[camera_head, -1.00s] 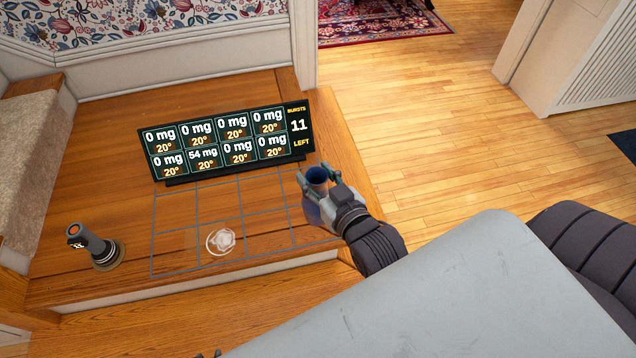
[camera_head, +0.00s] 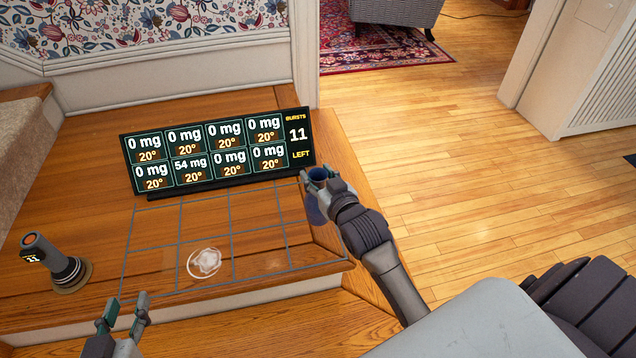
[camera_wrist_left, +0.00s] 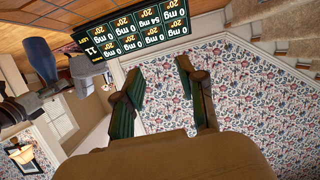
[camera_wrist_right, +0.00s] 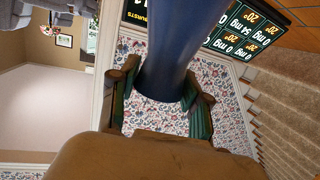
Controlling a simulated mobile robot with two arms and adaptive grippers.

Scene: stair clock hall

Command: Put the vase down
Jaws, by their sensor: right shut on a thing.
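The vase (camera_head: 316,208) is dark blue. My right gripper (camera_head: 318,180) is shut on it near its rim, at the right end of the gridded wooden landing. In the right wrist view the vase (camera_wrist_right: 175,50) stands between the green-padded fingers. I cannot tell whether its base touches the wood. The vase also shows in the left wrist view (camera_wrist_left: 40,60). My left gripper (camera_head: 126,308) is open and empty at the landing's front edge. Its two fingers are apart in the left wrist view (camera_wrist_left: 160,98).
A display panel (camera_head: 218,152) stands behind the grid (camera_head: 212,225). A clear glass-like piece (camera_head: 204,262) lies in a front cell. A grey device with an orange top (camera_head: 54,262) stands at left on a round base. The landing's right edge drops to the floor.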

